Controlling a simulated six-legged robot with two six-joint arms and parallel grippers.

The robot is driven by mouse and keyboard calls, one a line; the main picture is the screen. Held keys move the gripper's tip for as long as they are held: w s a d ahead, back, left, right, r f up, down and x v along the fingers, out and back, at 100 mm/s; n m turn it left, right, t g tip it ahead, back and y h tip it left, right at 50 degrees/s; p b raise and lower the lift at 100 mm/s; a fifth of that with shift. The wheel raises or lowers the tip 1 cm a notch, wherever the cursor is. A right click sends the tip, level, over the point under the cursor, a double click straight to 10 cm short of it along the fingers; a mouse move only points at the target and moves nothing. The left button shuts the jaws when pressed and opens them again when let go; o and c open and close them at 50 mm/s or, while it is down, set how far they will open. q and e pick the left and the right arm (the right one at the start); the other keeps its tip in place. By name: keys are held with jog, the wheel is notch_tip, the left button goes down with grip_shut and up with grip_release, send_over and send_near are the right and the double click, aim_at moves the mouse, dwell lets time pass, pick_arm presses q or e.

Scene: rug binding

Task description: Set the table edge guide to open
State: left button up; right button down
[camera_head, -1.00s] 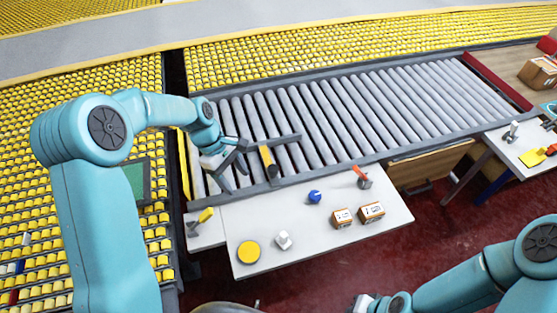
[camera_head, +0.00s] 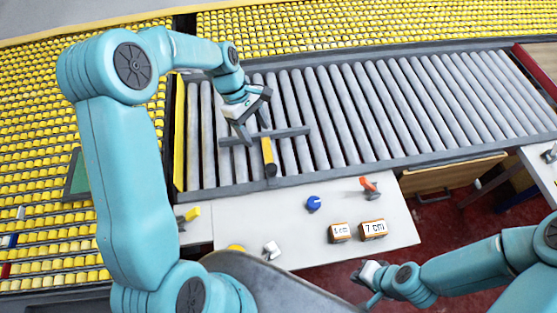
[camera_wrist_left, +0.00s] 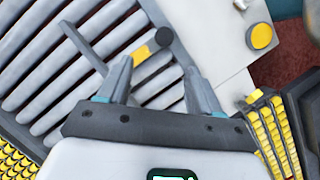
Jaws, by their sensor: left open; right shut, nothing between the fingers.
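The edge guide is a grey bar (camera_head: 292,132) lying across the rollers, with a yellow lever (camera_head: 267,150) that ends in a dark round knob (camera_head: 271,170) at the table's near rail. My left gripper (camera_head: 254,130) is open over the bar, just behind the lever. In the left wrist view, the yellow lever (camera_wrist_left: 146,51) and dark knob (camera_wrist_left: 163,37) show ahead of and between the open fingertips (camera_wrist_left: 157,68). I cannot tell whether the fingers touch anything. My right gripper (camera_head: 368,276) is shut and empty, low in front of the white panel.
The white panel (camera_head: 300,238) carries a blue knob (camera_head: 313,203), a red-handled switch (camera_head: 369,187), two labelled blocks (camera_head: 372,229) and a small white switch (camera_head: 271,249). A yellow-handled lever (camera_head: 190,214) stands at its left. The rollers (camera_head: 400,100) to the right are clear.

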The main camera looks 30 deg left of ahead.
aim_at(270, 167)
pick_arm(q)
jog(key=b+x, duration=0.2)
jog(key=x, duration=0.3)
jog(key=b+x, duration=0.3)
jog(key=x, duration=0.2)
jog(key=b+x, duration=0.3)
jog(key=x, duration=0.3)
jog(key=shift+s+a+f, duration=0.1)
jog(key=shift+s+a, duration=0.05)
jog(key=shift+s, duration=0.2)
jog(key=shift+s+a, duration=0.15)
jog(key=shift+s, duration=0.15)
jog(key=shift+w, duration=0.2)
jog(key=c, duration=0.9)
grip_shut()
pick_arm(e)
notch_tip(270, 167, down, 8)
jog(key=shift+s+a+r, duration=0.15)
jog(key=shift+s+a, duration=0.05)
jog(key=shift+a, duration=0.1)
